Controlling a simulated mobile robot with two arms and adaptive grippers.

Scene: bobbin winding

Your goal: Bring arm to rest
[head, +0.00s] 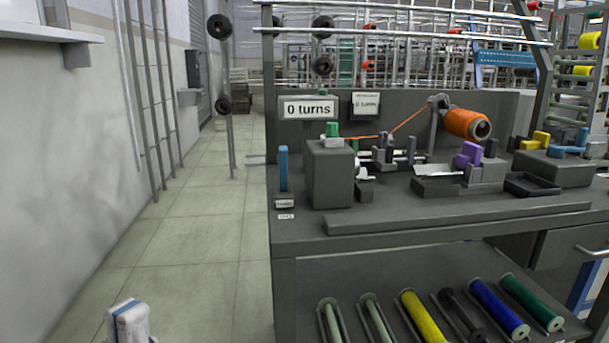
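A white and blue part of my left arm (128,321) shows at the bottom left edge, over the floor and apart from the bench. No fingers can be made out on it, so I cannot tell whether my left gripper is open or shut. My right arm and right gripper are not in view. The winding bench (300,233) stands to the right. On it an orange thread spool (467,124) sits on a holder, with orange thread running left to a small green-topped device (331,170). A sign reads "0 turns" (307,109).
A shelf under the bench top holds several bobbins, including a yellow one (422,317) and a blue one (499,308). A purple part (467,155) and a blue upright piece (283,168) stand on the bench. The tiled floor (190,240) between wall and bench is clear.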

